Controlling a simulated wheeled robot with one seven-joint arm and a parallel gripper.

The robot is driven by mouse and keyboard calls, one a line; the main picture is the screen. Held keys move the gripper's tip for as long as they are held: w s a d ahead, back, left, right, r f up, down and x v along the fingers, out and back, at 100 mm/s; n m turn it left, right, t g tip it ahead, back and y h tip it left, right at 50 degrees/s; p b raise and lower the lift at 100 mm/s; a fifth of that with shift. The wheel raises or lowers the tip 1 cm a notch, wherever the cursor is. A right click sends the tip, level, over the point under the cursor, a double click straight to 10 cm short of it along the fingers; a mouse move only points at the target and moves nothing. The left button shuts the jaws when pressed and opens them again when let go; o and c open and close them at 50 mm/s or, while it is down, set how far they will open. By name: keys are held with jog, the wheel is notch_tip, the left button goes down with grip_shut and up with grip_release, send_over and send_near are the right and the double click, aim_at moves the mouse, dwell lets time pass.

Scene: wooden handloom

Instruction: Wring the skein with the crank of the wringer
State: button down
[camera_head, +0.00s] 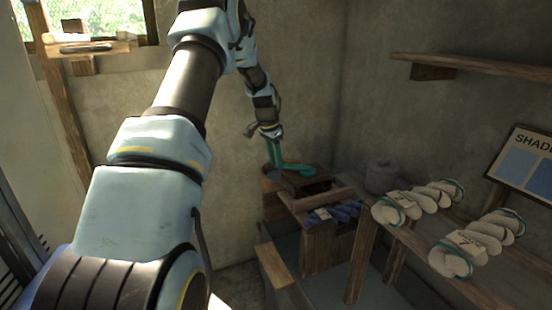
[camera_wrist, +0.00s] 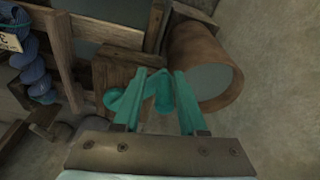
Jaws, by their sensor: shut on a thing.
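The wringer (camera_head: 295,203) is a wooden frame with a green crank (camera_head: 295,168) on its top at the far left end. A twisted blue skein (camera_head: 345,212) with a paper tag lies across the frame; it also shows at the left of the wrist view (camera_wrist: 32,68). My gripper (camera_head: 272,154) reaches down to the crank from above. In the wrist view my gripper (camera_wrist: 160,78) has its teal fingers on either side of the crank's handle (camera_wrist: 162,92), shut on it. The exact finger contact is partly hidden.
A brown round tub (camera_wrist: 190,62) stands beside the wringer. Several white skeins with teal ties lie on a wooden shelf (camera_head: 420,240) at the right. A wall shelf (camera_head: 480,66) and a shade board (camera_head: 525,165) are on the right wall. A grey pot (camera_head: 381,177) stands behind.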

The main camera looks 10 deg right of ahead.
jog(key=shift+s+d+f, duration=0.1)
jog(key=shift+s+d, duration=0.15)
jog(key=shift+s, duration=0.4)
jog(key=shift+s+d+f, duration=0.1)
jog(key=shift+s+d, duration=0.1)
jog(key=shift+s, duration=0.45)
jog(key=shift+s+d, duration=0.25)
jog(key=shift+s, duration=0.4)
jog(key=shift+c, duration=2.3)
grip_release()
jog(key=shift+d, duration=0.15)
jog(key=o, duration=0.5)
jog(key=shift+w, duration=0.15)
jog(key=shift+c, duration=0.2)
jog(key=shift+a, duration=0.25)
jog(key=shift+w+a, duration=0.15)
jog(key=shift+r, duration=0.15)
notch_tip(320, 180, up, 8)
jog(key=p, duration=0.4)
jog(key=shift+p, duration=0.4)
